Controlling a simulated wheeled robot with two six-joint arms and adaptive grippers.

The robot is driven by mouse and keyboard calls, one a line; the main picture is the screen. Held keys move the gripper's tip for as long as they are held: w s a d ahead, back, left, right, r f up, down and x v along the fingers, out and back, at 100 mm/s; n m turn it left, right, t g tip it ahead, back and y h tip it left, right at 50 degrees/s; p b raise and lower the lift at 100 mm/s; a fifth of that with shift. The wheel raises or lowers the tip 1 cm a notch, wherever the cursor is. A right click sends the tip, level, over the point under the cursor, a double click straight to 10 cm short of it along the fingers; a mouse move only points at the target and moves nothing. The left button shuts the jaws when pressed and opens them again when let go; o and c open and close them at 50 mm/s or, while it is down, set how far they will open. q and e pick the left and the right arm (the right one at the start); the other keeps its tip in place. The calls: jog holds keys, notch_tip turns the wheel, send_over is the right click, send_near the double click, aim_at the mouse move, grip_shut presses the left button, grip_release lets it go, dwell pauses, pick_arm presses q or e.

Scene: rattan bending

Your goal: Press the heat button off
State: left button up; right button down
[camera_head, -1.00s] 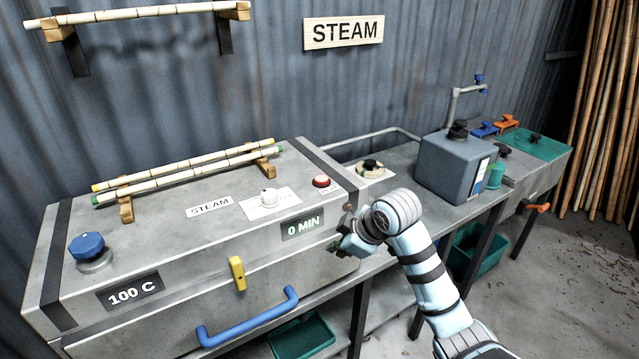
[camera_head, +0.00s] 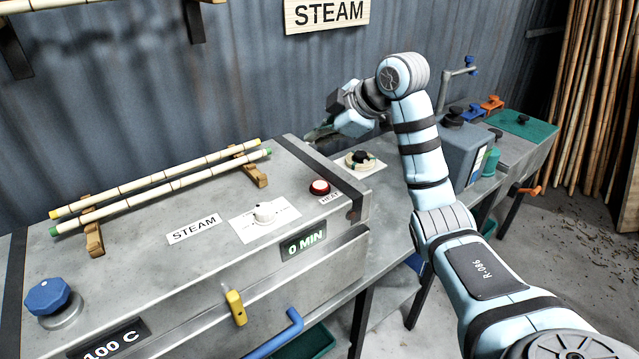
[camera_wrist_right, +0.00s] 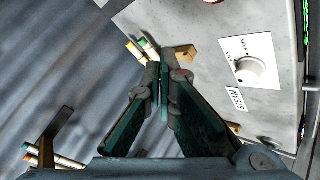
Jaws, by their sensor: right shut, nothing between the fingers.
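A sliver of the red button (camera_wrist_right: 213,1) shows at the top edge of the right wrist view. My right gripper (camera_head: 318,133) is shut and empty. In the head view it is above and behind the button, near the box's back right corner, apart from the button. Its closed fingers (camera_wrist_right: 163,78) fill the middle of the right wrist view. My left gripper is not in view.
A white timer knob (camera_head: 264,212), a "0 MIN" display (camera_head: 304,244) and a blue knob (camera_head: 48,296) are on the box. Two rattan poles (camera_head: 165,184) rest on wooden supports. A black knob (camera_head: 361,157) and a grey canister (camera_head: 462,150) stand right of the box.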

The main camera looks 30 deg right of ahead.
send_over(318, 187)
jog(key=f, duration=0.4)
jog(key=shift+w+f, duration=0.25)
jog(key=shift+f, duration=0.1)
jog(key=f, duration=0.1)
jog(key=f+b, duration=0.1)
jog(key=f, duration=0.1)
jog(key=shift+s+f, duration=0.15)
jog(key=shift+s, duration=0.2)
jog(key=shift+s+f, duration=0.1)
jog(key=shift+f, duration=0.4)
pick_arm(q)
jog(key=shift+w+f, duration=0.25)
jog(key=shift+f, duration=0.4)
pick_arm(e)
jog(key=shift+w+f, duration=0.15)
jog(key=shift+w, duration=0.1)
jog(key=shift+s, duration=0.15)
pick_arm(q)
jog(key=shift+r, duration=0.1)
